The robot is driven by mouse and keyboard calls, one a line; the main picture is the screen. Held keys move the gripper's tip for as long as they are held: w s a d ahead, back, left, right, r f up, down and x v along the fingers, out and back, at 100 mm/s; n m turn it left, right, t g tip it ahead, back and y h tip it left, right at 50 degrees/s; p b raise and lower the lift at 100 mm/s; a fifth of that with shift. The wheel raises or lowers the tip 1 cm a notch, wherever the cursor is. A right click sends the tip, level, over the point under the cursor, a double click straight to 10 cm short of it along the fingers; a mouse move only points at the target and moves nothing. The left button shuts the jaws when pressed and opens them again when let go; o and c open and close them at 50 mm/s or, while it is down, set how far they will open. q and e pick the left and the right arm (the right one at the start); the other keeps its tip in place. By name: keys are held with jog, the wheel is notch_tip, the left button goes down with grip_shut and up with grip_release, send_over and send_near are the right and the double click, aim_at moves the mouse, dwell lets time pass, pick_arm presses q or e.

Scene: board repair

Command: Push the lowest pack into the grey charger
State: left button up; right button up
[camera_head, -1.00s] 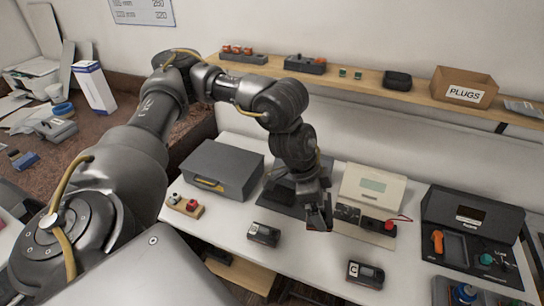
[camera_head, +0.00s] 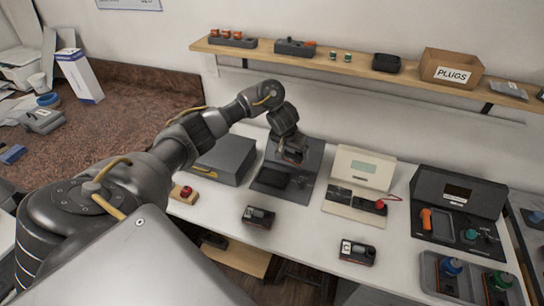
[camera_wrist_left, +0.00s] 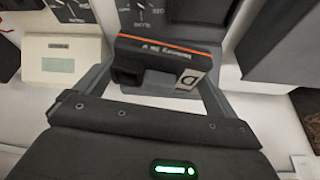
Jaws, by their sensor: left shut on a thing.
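My left gripper (camera_head: 290,158) is shut on a dark battery pack (camera_wrist_left: 160,62) with an orange stripe and a white label D. In the head view this pack is mostly hidden by the gripper. The gripper holds it above the dark grey charger (camera_head: 312,160); its dialled panel shows at the top of the left wrist view (camera_wrist_left: 150,12). Whether pack and charger touch, I cannot tell. Two other packs lie on the white table: one in front of the charger (camera_head: 258,217), and one marked C (camera_head: 357,252) further right. My right gripper is not in view.
A grey case (camera_head: 226,158) stands left of the charger, with a small red-buttoned block (camera_head: 184,193) before it. A cream unit (camera_head: 362,168) and a black station (camera_head: 460,190) stand to the right. A shelf (camera_head: 340,66) runs behind.

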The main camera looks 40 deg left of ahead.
pick_arm(q)
jog(key=s+a+f+b, duration=0.1)
jog(key=f+b, duration=0.1)
jog(key=f, duration=0.1)
jog(key=s+a+f+n+b, duration=0.1)
jog(key=a+f+b, duration=0.1)
jog(key=f, duration=0.1)
jog(key=s+a+f+n+y+b, duration=0.1)
jog(key=a+f, duration=0.1)
jog(key=f, duration=0.1)
jog(key=shift+s+a+f+b, duration=0.15)
jog(key=shift+s+a+b, duration=0.1)
jog(key=shift+b, duration=0.15)
jog(key=shift+f, duration=0.7)
jog(key=shift+p, duration=0.45)
dwell(0.3)
dwell(0.5)
jog(key=shift+p, duration=0.6)
dwell(0.4)
